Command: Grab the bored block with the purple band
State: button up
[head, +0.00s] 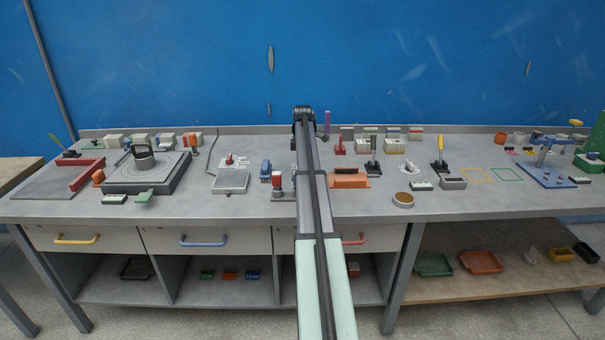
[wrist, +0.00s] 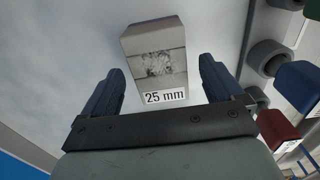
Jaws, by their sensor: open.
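I cannot pick out a bored block with a purple band in either view. In the wrist view, a pale grey block (wrist: 155,58) with a "25 mm" label and a rough, mottled patch lies just beyond and between the fingers. No bore or purple band shows on its visible faces. My gripper (wrist: 162,70) is open, with a dark blue finger on each side of the block and visible gaps. In the head view, my arm reaches to the back middle of the bench, and its fingers are hidden there.
Small blocks (head: 370,132) stand along the back right of the bench. A purple upright piece (head: 327,121) stands just right of my arm's end. In the wrist view, a grey ring-like part (wrist: 266,57), a blue piece (wrist: 298,80) and a red piece (wrist: 278,130) sit at right.

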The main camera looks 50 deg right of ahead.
jog(key=c, duration=1.3)
jog(key=shift+r, duration=0.1)
